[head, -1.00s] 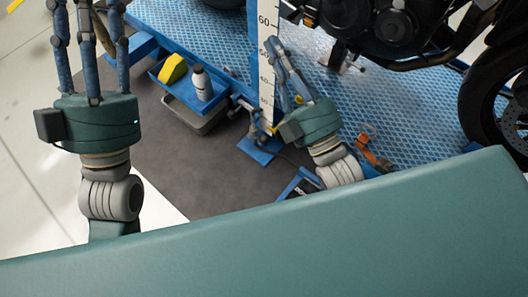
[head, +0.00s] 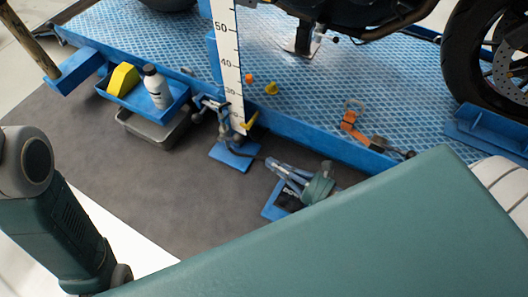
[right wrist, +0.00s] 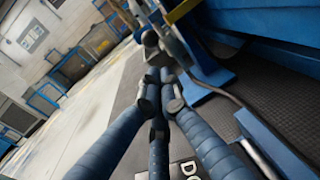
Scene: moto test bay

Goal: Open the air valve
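A small yellow lever (head: 249,121), which looks like the air valve handle, sits low beside the white measuring post (head: 229,60). It is angled up to the right, above a blue foot plate (head: 232,155). A yellow bar, likely the same lever, shows at the top of the right wrist view (right wrist: 183,10). My right gripper (head: 280,172) is below and right of the lever, apart from it in the head view. Its blue-wrapped fingers (right wrist: 158,90) crowd together in the wrist view, so their opening is unclear. I see nothing held. My left gripper is out of view.
A blue tray (head: 178,104) with a yellow block and a white bottle is left of the post, above a grey bin (head: 150,128). The blue lift platform (head: 310,100) carries a motorcycle (head: 370,12). An orange strap (head: 352,125) lies at its edge. Dark floor (head: 130,170) is open.

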